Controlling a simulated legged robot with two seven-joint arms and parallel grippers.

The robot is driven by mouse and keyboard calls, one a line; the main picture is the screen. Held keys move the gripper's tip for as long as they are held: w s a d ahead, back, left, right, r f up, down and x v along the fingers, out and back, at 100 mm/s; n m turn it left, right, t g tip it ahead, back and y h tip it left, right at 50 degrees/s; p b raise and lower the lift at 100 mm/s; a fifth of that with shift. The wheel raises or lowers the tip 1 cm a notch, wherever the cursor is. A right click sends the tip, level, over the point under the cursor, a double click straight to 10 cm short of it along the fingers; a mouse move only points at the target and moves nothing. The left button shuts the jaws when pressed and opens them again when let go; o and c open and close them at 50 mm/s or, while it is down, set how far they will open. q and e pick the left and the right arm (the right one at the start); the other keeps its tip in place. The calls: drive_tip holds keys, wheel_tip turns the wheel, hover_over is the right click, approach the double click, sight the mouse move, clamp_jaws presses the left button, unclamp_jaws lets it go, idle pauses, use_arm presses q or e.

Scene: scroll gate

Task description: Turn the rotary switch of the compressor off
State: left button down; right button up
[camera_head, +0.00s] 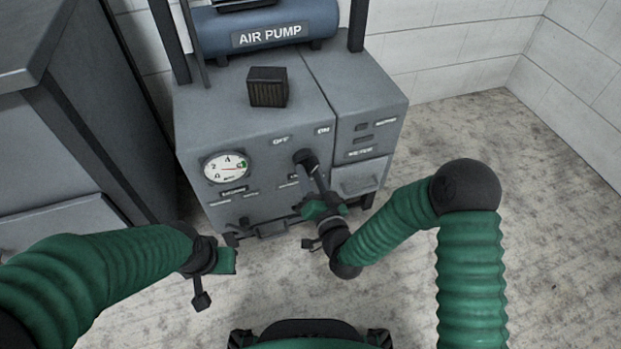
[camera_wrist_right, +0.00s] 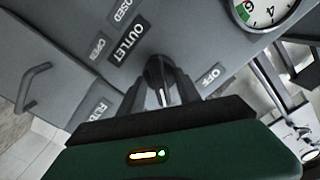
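The compressor (camera_head: 250,120) is a grey box with an "AIR PUMP" tank on top. Its dark rotary switch (camera_head: 306,158) is on the front, below the OFF and ON labels; it also shows in the right wrist view (camera_wrist_right: 160,72), with a pale mark on it. My right gripper (camera_head: 312,180) is at the switch. In the right wrist view its two dark fingers stand apart, one on each side of the switch; contact is unclear. My left gripper (camera_head: 215,280) hangs in front of the compressor's lower left, away from it; its opening cannot be made out.
A round white gauge (camera_head: 226,167) is left of the switch. A drawer-like handle (camera_head: 360,180) is on the right section of the front. A grey cabinet (camera_head: 75,130) stands close on the left. The floor (camera_head: 540,200) on the right is clear.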

drive_tip(key=shift+d, duration=0.1)
drive_tip(key=shift+c, duration=1.3)
clamp_jaws()
drive_tip(key=shift+n, duration=0.3)
drive_tip(key=shift+s+f+n+p, duration=0.1)
drive_tip(key=shift+n+p, duration=3)
drive_tip(key=shift+n, duration=3.5)
drive_tip(key=shift+f, duration=0.1)
